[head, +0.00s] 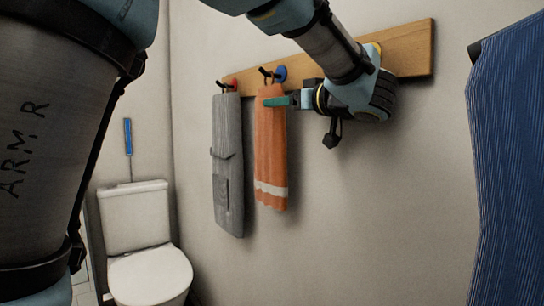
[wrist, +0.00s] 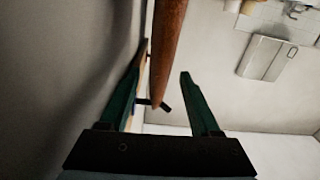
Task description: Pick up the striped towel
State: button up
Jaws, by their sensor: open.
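The orange towel (head: 271,150) with a pale stripe near its lower end hangs from a hook on the wooden rack. My gripper (head: 275,101) is at the towel's upper part, from the right side, just below the rack. In the wrist view the orange towel (wrist: 168,45) shows edge-on as a narrow strip between the two green fingers of my gripper (wrist: 163,65). The fingers are open, one on each side of the towel. A gap shows on the right finger's side; contact on the left cannot be told.
A grey towel (head: 228,165) hangs close on the left of the orange one. The wooden rack (head: 410,50) runs along the wall above. A blue ribbed cloth (head: 515,170) hangs at the far right. A white toilet (head: 140,235) stands at lower left. The wall below the gripper is clear.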

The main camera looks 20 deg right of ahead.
jog(key=w+a, duration=0.1)
jog(key=w, duration=0.6)
jog(key=shift+w+a+p, duration=0.25)
jog(key=shift+w+p, duration=0.05)
jog(key=shift+w, duration=0.1)
grip_shut()
dwell(1.1)
